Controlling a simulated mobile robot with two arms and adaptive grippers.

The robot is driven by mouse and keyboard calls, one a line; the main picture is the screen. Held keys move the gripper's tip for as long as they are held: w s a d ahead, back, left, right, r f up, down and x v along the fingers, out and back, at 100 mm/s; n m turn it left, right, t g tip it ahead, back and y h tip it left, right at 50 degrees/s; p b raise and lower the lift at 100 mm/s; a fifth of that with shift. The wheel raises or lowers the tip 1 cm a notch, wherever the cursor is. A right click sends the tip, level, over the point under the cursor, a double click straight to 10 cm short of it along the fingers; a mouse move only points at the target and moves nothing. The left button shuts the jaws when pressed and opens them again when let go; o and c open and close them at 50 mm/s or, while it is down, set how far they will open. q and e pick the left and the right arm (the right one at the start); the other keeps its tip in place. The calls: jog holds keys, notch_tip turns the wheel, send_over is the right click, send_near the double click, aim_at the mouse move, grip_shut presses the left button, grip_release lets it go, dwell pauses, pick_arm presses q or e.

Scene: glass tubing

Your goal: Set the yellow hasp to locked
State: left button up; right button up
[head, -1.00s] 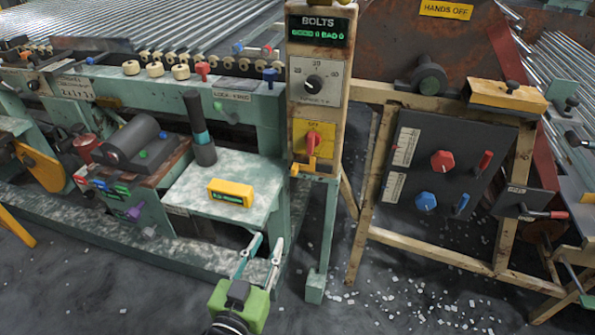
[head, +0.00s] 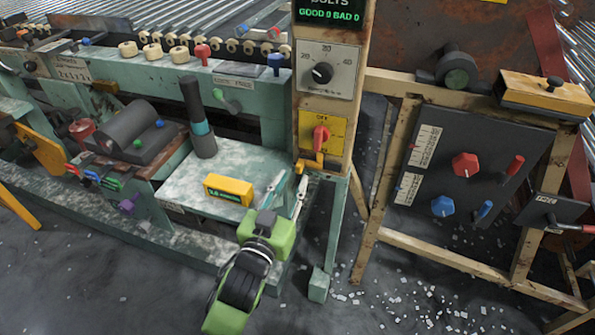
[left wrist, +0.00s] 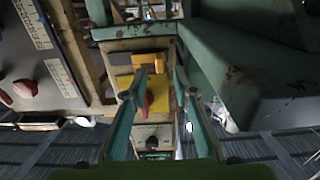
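The yellow hasp (head: 309,165) sits at the bottom of the tan control post, just under a red rotary switch (head: 321,136) on a yellow plate (head: 338,131). In the left wrist view, which looks upside down, a yellow part that seems to be the hasp (left wrist: 150,58) shows beyond my fingers. The red switch (left wrist: 149,101) is partly behind them there. My left gripper (head: 287,184) is open and empty, below and slightly left of the hasp, with its fingers pointing up towards the post. I see no contact. The right gripper is out of view.
A yellow box-shaped meter (head: 229,190) lies on the pale green shelf (head: 190,180) left of my gripper. A dark cylinder stands behind it. A dark panel (head: 470,165) with red and blue knobs is right of the post. Space before the post is free.

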aim_at(298, 170)
pick_arm(q)
jog(key=shift+x, duration=2.35)
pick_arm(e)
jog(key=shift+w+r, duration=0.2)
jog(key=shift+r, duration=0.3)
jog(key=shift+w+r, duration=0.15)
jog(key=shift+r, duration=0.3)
pick_arm(q)
grip_shut()
